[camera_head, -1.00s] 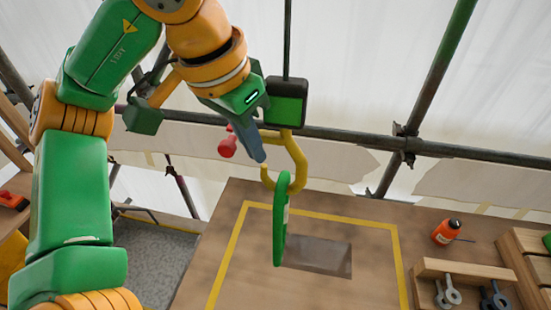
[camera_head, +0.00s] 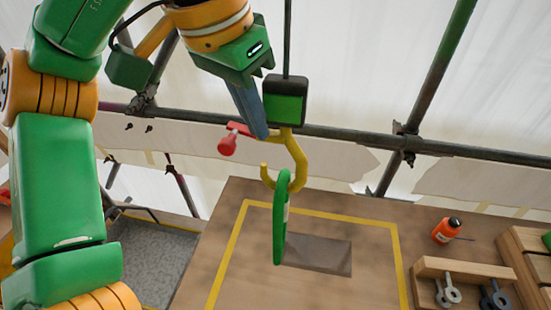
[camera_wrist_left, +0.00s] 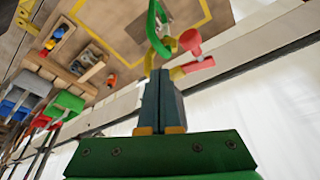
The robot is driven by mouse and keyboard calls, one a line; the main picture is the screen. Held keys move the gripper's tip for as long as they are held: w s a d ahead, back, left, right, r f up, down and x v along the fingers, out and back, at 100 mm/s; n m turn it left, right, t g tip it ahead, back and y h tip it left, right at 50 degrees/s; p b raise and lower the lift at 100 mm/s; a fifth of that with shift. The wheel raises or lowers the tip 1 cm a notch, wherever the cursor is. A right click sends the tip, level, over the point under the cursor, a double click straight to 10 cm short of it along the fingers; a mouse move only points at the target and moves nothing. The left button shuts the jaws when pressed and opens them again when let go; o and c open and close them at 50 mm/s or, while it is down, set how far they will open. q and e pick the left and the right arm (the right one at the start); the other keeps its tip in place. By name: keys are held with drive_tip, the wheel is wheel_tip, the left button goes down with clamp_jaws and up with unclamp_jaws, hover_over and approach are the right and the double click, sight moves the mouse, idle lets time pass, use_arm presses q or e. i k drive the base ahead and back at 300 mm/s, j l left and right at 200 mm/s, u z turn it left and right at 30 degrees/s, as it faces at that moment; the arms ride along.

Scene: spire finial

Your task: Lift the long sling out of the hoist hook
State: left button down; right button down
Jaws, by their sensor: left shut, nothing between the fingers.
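The long green sling (camera_head: 280,225) hangs from the yellow hoist hook (camera_head: 299,160), its upper end in the hook's curve. The hook hangs under a black and green block (camera_head: 286,100) on a thin vertical line. A red knob (camera_head: 227,146) on a short bar is left of the hook. My left gripper (camera_head: 262,136) is shut and empty, fingers pointing down, above the hook's open tip and beside the red bar. In the left wrist view the shut fingers (camera_wrist_left: 163,75) point toward the sling (camera_wrist_left: 157,28) and the red knob (camera_wrist_left: 191,45). My right gripper is not in view.
A wooden deck (camera_head: 375,210) with a yellow outlined square and a dark rectangular opening (camera_head: 318,254) lies below the sling. An orange bottle (camera_head: 444,232) and a wooden tray (camera_head: 425,268) with metal fittings are on the right. Scaffold pipes (camera_head: 345,136) cross behind the hook.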

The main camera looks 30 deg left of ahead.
sight(281, 201)
drive_tip(key=k, duration=1.5)
